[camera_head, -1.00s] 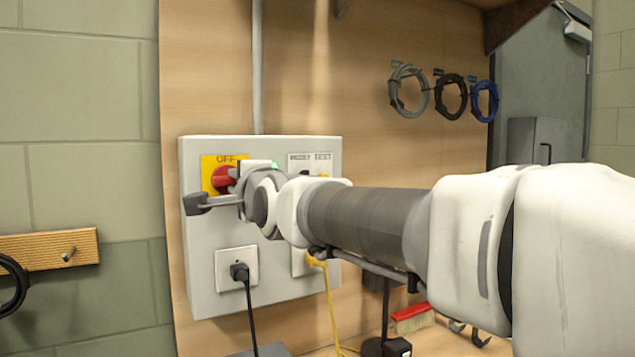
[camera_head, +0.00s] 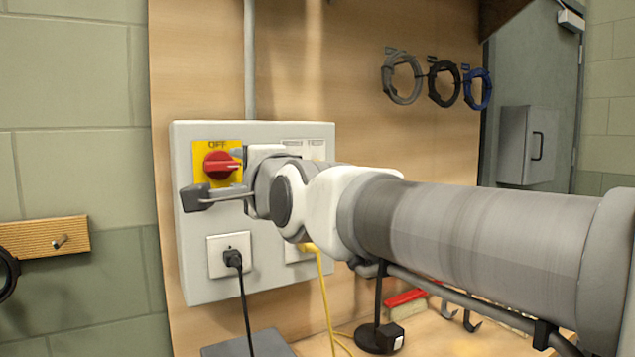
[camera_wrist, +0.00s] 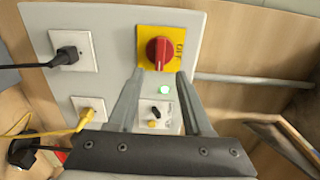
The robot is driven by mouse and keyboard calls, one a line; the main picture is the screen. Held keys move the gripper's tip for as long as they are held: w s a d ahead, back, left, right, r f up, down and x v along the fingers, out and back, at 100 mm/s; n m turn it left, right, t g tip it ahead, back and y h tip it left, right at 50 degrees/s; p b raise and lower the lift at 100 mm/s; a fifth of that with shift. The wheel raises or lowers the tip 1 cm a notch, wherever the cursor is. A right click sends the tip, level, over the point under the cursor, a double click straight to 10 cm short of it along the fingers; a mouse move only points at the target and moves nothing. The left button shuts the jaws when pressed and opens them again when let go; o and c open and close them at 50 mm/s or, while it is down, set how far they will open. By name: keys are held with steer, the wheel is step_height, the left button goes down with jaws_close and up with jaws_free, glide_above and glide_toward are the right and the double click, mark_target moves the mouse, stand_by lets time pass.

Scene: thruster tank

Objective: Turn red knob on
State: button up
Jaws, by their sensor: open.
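The red knob (camera_head: 221,165) sits on a yellow plate (camera_head: 204,149) marked OFF, on the grey control box (camera_head: 190,262). Its handle lies level, pointing right in the head view. In the wrist view the red knob (camera_wrist: 158,52) is just beyond the fingertips, near the middle between them. My gripper (camera_wrist: 160,75) is open and empty, its two fingers apart with a gap before the knob. In the head view one finger shows below and left of the knob; the other is mostly hidden.
A black plug (camera_head: 233,258) and yellow cable (camera_head: 325,295) are below. Coiled cables (camera_head: 403,77) hang at right.

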steer(key=v, duration=1)
steer(key=shift+s, duration=0.2)
steer(key=shift+d, duration=0.1)
steer(key=s+d+f+n+g+h, duration=0.1)
steer(key=d+f+n+g+h, duration=0.15)
steer(key=d+f, duration=0.45)
steer(key=d+f+n+g+h, duration=0.1)
steer(key=d+f+n+h, duration=0.25)
steer(key=f, duration=0.65)
steer(key=s+d+f+n+g+h, duration=0.4)
steer(key=s+d+f+n+g, duration=0.15)
steer(key=s+d+f, duration=0.7)
step_height(320, 180, up, 11)
steer(key=w+a+p, duration=0.1)
steer(key=w+p, duration=0.1)
steer(key=p, duration=1)
steer(key=shift+a+g, duration=0.3)
steer(key=shift+w+f, duration=0.1)
steer(key=shift+w, duration=0.05)
